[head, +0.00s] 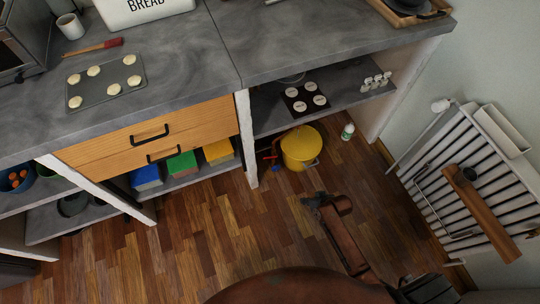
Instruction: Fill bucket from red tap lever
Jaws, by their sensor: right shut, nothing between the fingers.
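A yellow bucket (300,150) with a wire handle stands on the wooden floor under the counter, close to the white divider post. A small fitting with a red lever (275,145) and a blue part sits just left of the bucket, partly hidden beside the post. I cannot tell whether water flows or what is inside the bucket. My right gripper (312,199) is at the end of the brown arm, in front of and below the bucket in the picture. It is shut, empty and apart from the bucket and lever. My left gripper is not in view.
The counter (180,55) with a baking tray (104,96) overhangs the shelves. A shelf above the bucket holds a plate of round items (305,99) and small jars. A green-white bottle (347,132) stands right of the bucket. A radiator (460,175) is at right. The floor in front is clear.

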